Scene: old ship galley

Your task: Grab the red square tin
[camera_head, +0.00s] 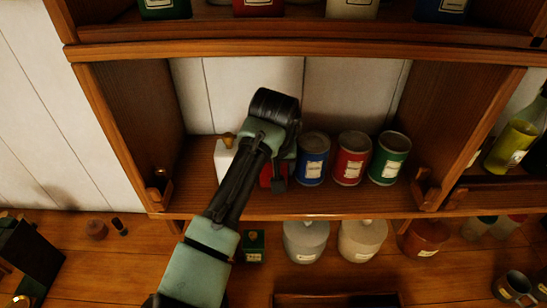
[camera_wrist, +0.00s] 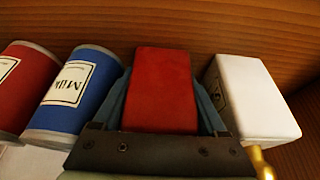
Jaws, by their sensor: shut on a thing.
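The red square tin (camera_wrist: 163,85) stands between the two fingers of my gripper (camera_wrist: 162,98) in the wrist view. The gripper is shut on it, one finger along each side. In the head view, my gripper (camera_head: 274,180) is at the middle shelf, and only a small part of the red tin (camera_head: 266,176) shows behind the arm. I cannot tell whether the tin is still touching the shelf.
A white square tin (camera_head: 223,158) with a brass-coloured top stands close on the left. A blue can (camera_head: 313,159), a red can (camera_head: 351,158) and a green can (camera_head: 389,158) stand on the right. The shelf above (camera_head: 300,53) overhangs; jars stand below.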

